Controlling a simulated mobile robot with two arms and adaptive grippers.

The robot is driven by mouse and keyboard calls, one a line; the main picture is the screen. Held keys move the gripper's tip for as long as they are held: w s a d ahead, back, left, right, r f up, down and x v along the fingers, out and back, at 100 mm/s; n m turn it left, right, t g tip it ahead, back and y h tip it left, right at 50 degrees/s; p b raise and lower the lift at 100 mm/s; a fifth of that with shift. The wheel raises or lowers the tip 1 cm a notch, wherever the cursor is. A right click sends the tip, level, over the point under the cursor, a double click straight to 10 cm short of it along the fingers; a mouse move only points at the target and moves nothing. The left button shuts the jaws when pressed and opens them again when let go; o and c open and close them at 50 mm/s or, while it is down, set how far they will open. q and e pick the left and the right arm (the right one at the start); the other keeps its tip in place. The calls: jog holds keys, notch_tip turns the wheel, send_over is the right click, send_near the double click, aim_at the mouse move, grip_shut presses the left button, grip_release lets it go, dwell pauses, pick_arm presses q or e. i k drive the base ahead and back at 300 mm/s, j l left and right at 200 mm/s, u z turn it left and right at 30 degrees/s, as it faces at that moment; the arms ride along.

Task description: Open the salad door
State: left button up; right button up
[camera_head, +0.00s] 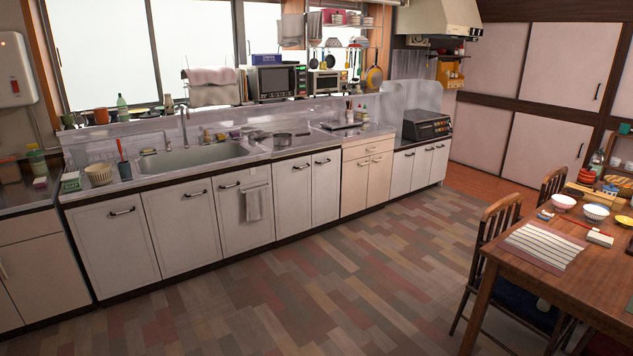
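No door in the camera_head view is marked as a salad door, and I cannot tell which one it is. A row of white cabinet doors (113,246) with dark handles runs under the sink counter, all shut. One of them has a grey towel (255,203) hanging on it. Beige cabinet doors (366,186) stand further right, also shut. Large pale panel doors (547,148) with dark frames fill the far right wall and look shut. Neither of my grippers is in view.
The patterned wood floor (290,300) before the counter is clear. A wooden dining table (600,280) with bowls and a striped mat (543,247), plus chairs (493,240), takes the right side. The counter holds a sink (190,156), microwave (277,80) and small items.

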aim_at(326, 166)
jog(key=i+l+z, duration=0.1)
jog(key=i+z, duration=0.35)
jog(key=i, duration=2)
